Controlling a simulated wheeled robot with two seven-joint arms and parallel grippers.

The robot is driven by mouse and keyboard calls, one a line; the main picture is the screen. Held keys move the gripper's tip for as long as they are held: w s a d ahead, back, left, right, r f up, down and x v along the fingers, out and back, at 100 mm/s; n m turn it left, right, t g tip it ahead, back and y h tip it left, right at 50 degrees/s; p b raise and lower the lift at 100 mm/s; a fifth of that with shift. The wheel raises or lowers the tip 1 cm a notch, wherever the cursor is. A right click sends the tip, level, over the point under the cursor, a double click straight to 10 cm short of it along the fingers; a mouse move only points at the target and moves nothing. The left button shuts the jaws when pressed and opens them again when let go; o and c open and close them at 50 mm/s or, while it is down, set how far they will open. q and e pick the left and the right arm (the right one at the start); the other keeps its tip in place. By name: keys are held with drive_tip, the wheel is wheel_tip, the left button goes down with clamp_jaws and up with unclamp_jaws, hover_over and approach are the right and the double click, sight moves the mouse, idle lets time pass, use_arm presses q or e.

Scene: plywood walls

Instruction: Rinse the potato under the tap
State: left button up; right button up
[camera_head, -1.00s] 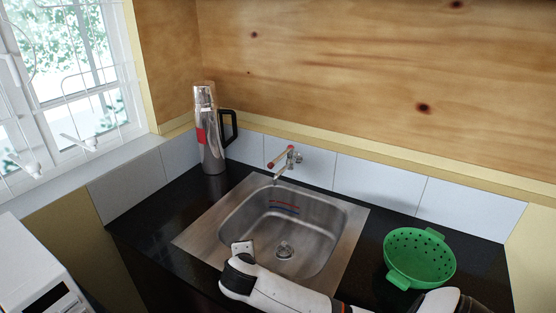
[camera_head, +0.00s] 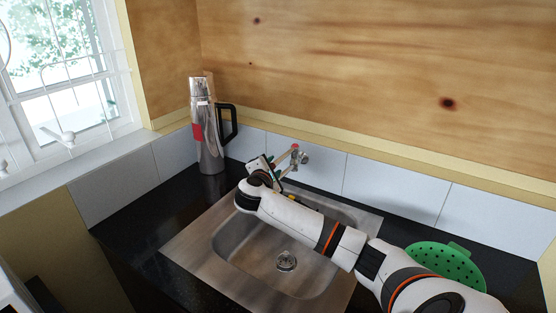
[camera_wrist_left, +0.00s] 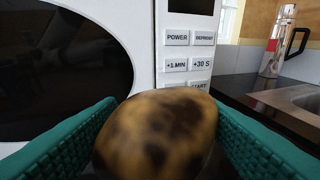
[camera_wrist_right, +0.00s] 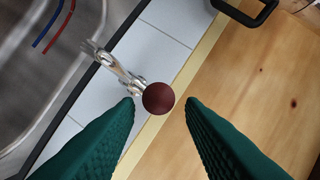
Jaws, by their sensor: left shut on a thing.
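The brown, dark-spotted potato (camera_wrist_left: 155,135) is between the green fingers of my left gripper (camera_wrist_left: 160,140), which is shut on it in front of a white microwave. That gripper is outside the head view. The tap (camera_head: 299,157) is on the tiled wall behind the steel sink (camera_head: 222,246); its red-brown knob also shows in the right wrist view (camera_wrist_right: 158,98). My right gripper (camera_wrist_right: 163,105) is open, with its fingers apart on either side of the knob. In the head view my right arm reaches across the sink, and its gripper (camera_head: 277,164) is partly hidden beside the tap.
A steel flask (camera_head: 207,135) with a black handle stands left of the tap. A green colander (camera_head: 450,262) sits right of the sink, partly behind my right arm. The microwave (camera_wrist_left: 185,110) fills much of the left wrist view. Black counter (camera_head: 140,222) left of the sink is clear.

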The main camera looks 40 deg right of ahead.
sight(278, 161)
drive_tip(key=x, duration=0.6)
drive_tip(key=shift+w+d+f+p, duration=0.1)
drive_tip(key=shift+w+d+p, duration=0.1)
drive_tip(key=shift+p, duration=0.1)
clamp_jaws()
drive_tip(key=shift+s, duration=0.1)
